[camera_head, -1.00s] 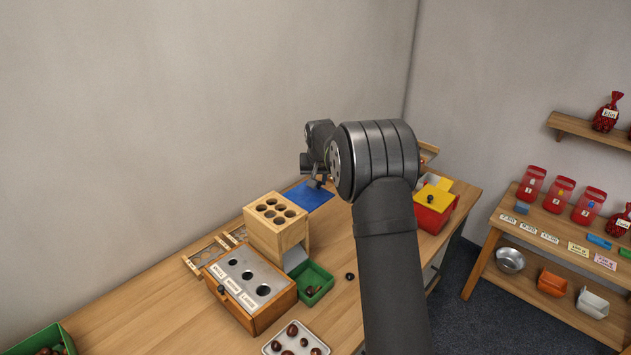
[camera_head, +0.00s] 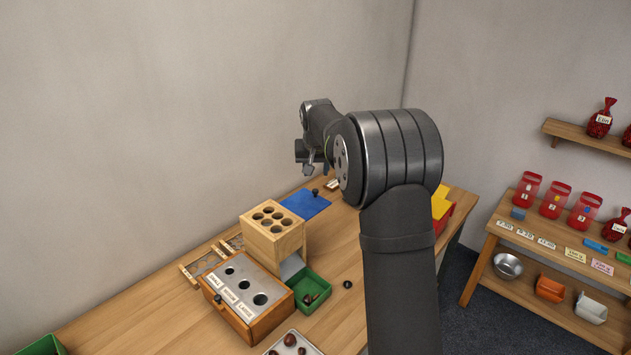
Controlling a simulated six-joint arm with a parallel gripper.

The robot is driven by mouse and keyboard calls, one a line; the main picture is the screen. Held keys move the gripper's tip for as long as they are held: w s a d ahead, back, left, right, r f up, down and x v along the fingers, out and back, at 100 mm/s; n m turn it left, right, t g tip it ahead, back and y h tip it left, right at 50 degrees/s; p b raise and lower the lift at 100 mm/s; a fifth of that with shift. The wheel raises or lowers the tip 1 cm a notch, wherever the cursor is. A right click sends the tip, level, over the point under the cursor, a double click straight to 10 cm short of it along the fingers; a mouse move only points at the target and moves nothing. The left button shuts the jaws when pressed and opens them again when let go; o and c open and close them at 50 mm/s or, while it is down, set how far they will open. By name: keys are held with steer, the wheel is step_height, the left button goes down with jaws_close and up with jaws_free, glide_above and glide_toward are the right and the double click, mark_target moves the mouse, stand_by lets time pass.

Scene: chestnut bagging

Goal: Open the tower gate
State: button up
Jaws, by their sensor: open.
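The tower (camera_head: 272,237) is a light wooden block with several round holes in its top, standing on the table left of my arm. A grey chute (camera_head: 291,266) slopes from its lower front toward a green tray (camera_head: 314,291) holding dark chestnuts. I cannot make out the gate or whether it is open. My gripper (camera_head: 309,169) is small in view, behind and right of the tower, above a flat blue panel (camera_head: 302,205). It is open and appears empty. A dark knob (camera_head: 315,192) shows at the panel's far edge, below the gripper.
A wooden sorting box (camera_head: 248,290) with three holes stands in front of the tower. Wooden frames (camera_head: 205,262) lie to its left. A loose chestnut (camera_head: 347,285) lies near the green tray. A red and yellow box (camera_head: 441,210) is partly behind my arm.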

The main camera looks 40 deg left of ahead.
mark_target(315, 190)
steer(key=v, duration=0.8)
steer(key=shift+f, duration=0.15)
stand_by(0.5)
steer(key=x, duration=1.7)
steer(key=shift+a+f, duration=0.1)
steer(key=v, duration=1.7)
steer(key=shift+r, duration=0.2)
steer(key=shift+x, duration=8.75)
steer(key=shift+s, duration=0.45)
